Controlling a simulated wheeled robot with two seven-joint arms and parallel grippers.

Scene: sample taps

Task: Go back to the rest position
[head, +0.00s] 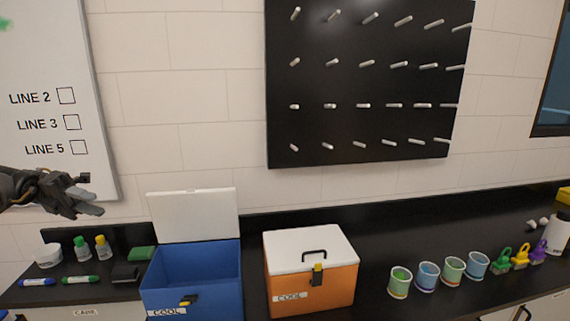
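My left gripper (88,207) reaches in from the left edge, raised in front of the wall below the whiteboard. It is above the left end of the dark counter, apart from the things there. No object shows in its fingers, and its small, angled fingers do not show whether they are open or shut. My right gripper is out of view.
A blue cooler (195,280) stands with its white lid (193,215) raised. An orange cooler (312,280) is closed. Bottles (82,248), markers (80,280) and a white jar (48,255) lie left; several cups (428,276) and coloured clips (520,258) stand right. A pegboard (365,80) hangs above.

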